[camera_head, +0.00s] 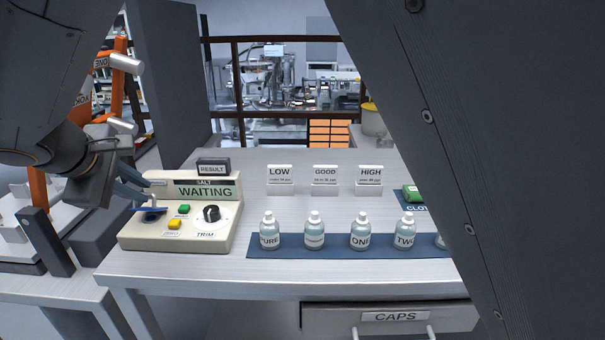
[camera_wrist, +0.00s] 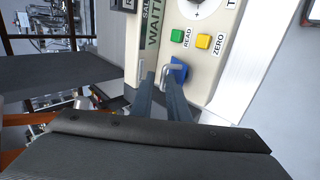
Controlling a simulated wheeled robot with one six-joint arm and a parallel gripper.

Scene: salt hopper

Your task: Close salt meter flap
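The salt meter (camera_head: 185,235) is a beige box at the left of the bench, its display reading WAITING. Its small blue flap (camera_head: 148,209) is at the meter's left end, seen nearly edge-on above a dark spot; it looks raised. The flap (camera_wrist: 179,72) also shows in the wrist view, with a bent grey metal handle beside it. My gripper (camera_head: 130,193) reaches in from the left, just above the flap. In the wrist view my gripper's two blue-grey fingers (camera_wrist: 157,82) are a little apart, tips close to the handle. Whether they touch it is unclear.
The meter carries a green READ button (camera_head: 184,209), a yellow ZERO button (camera_head: 174,224) and a black TRIM knob (camera_head: 211,213). Several labelled bottles stand on a blue mat (camera_head: 330,253) to the right. LOW, GOOD and HIGH signs stand behind. A CAPS drawer (camera_head: 390,317) is below.

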